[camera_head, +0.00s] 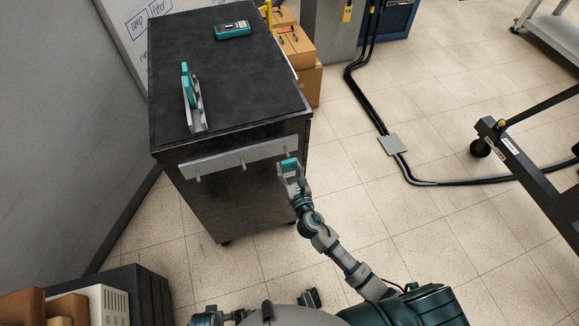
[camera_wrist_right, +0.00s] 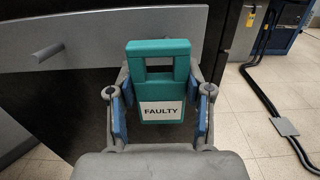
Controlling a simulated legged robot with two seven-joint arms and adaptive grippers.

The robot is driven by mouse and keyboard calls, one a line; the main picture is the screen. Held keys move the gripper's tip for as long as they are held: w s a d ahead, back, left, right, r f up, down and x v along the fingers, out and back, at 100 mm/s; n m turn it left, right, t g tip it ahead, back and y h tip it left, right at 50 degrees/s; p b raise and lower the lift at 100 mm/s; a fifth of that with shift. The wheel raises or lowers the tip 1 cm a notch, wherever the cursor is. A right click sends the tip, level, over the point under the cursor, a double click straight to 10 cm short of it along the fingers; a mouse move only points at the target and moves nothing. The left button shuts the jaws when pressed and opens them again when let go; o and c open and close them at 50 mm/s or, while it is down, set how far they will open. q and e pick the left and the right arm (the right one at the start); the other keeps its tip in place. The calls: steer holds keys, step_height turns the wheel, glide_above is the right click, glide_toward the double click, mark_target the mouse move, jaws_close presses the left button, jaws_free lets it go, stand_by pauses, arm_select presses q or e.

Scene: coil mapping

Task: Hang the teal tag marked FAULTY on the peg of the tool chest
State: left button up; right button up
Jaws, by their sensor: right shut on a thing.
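My right gripper (camera_head: 289,174) is shut on the teal tag (camera_head: 289,164), in front of the right end of the tool chest's (camera_head: 225,210) peg rail (camera_head: 225,163). In the right wrist view the tag (camera_wrist_right: 160,50) is upright, its slotted handle up and its white FAULTY label facing me, between the blue finger pads. Two pegs show on the rail, a left one (camera_head: 198,179) and a middle one (camera_head: 243,166); one bare peg (camera_wrist_right: 46,53) shows in the wrist view. My left gripper is not clearly seen.
Cardboard boxes (camera_head: 296,46) are behind. Black cables (camera_head: 367,95) cross the floor at right; a dark cart (camera_head: 525,160) stands farther right.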

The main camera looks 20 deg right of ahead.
arm_select(q)
steer(key=shift+d+r, duration=0.1)
steer(key=shift+d, duration=0.2)
arm_select(e)
steer(key=shift+d, duration=0.3)
arm_select(q)
steer(key=shift+a, duration=0.3)
arm_select(e)
steer(key=shift+a, duration=0.3)
arm_select(q)
steer(key=shift+d+r, duration=0.1)
steer(key=shift+d, duration=0.1)
arm_select(e)
steer(key=shift+d+f, duration=0.1)
steer(key=shift+d, duration=0.4)
